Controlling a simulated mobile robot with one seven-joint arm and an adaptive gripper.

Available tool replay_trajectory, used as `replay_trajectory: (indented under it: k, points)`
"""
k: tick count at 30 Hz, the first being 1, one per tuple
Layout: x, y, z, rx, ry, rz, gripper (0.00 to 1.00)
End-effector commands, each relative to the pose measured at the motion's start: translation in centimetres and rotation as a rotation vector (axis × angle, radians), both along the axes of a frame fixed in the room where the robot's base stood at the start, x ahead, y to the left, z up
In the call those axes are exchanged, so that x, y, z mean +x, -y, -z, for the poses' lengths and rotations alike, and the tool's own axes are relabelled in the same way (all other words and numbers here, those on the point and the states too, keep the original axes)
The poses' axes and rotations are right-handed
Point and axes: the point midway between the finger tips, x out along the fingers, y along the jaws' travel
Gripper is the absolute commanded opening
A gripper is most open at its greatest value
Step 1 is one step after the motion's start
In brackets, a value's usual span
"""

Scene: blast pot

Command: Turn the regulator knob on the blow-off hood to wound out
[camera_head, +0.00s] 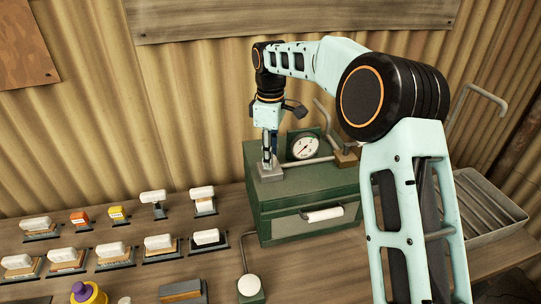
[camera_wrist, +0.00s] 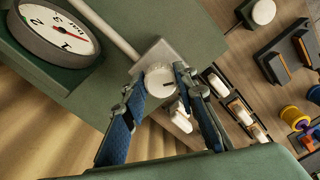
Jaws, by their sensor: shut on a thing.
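The blow-off hood is a green box (camera_head: 290,190) on the bench, with a white-handled front drawer. The regulator knob (camera_wrist: 160,79) is a small pale round knob with a dark pointer mark, on a grey block (camera_head: 271,175) at the hood's top left. My gripper (camera_wrist: 161,76) points down at it, its blue-padded fingers on either side, shut on the knob. In the head view my gripper (camera_head: 269,160) largely hides the knob. A gauge (camera_head: 305,147) with a white dial stands behind on the hood; it also shows in the wrist view (camera_wrist: 55,32), its needle red.
A pipe (camera_head: 308,161) runs from the grey block to a brass fitting (camera_head: 346,157). Several white-topped pieces (camera_head: 160,243) stand in rows on the bench at left. A grey tray (camera_head: 490,210) lies at right. A corrugated wall (camera_head: 100,110) rises close behind.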

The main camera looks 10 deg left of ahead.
Motion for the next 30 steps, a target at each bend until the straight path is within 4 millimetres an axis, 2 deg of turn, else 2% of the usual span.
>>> replay_trajectory:
  k: [15,30]
  points:
    - [0.13,-0.14,-0.12,0.004,0.002,-0.404,0.02]
    - [0.17,-0.1,-0.12,0.002,0.003,-0.525,0.02]
